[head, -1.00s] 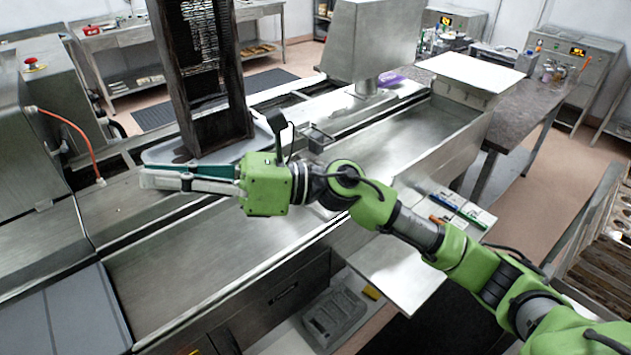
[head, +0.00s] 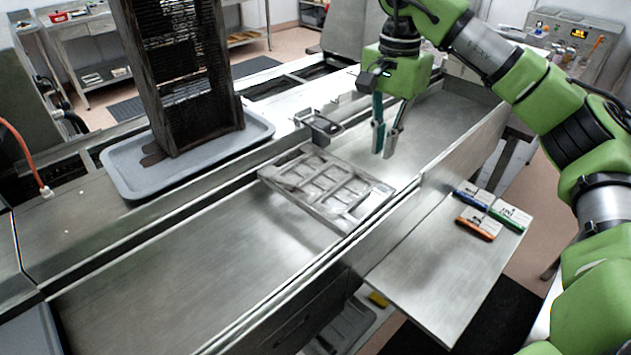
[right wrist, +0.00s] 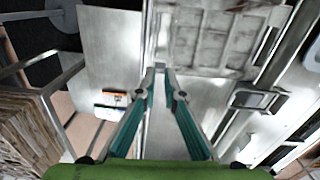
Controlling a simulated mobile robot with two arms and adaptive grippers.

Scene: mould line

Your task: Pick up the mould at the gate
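The mould (head: 325,188) is a grey, worn metal plate with several shallow cells. It lies flat across the steel channel, beside the small metal gate bracket (head: 318,124). My right gripper (head: 383,154) points down above the channel, to the right of the mould and apart from it. Its fingertips are together with nothing between them. In the right wrist view the fingertips (right wrist: 160,70) meet, with the mould (right wrist: 212,42) beyond them at the top and the gate bracket (right wrist: 256,98) at the right. My left gripper is in neither view.
A grey tray (head: 125,178) carrying a tall dark rack (head: 185,75) stands at the left behind the channel. A side shelf (head: 440,280) at the front right holds several small coloured packs (head: 490,212). The channel's left part is bare.

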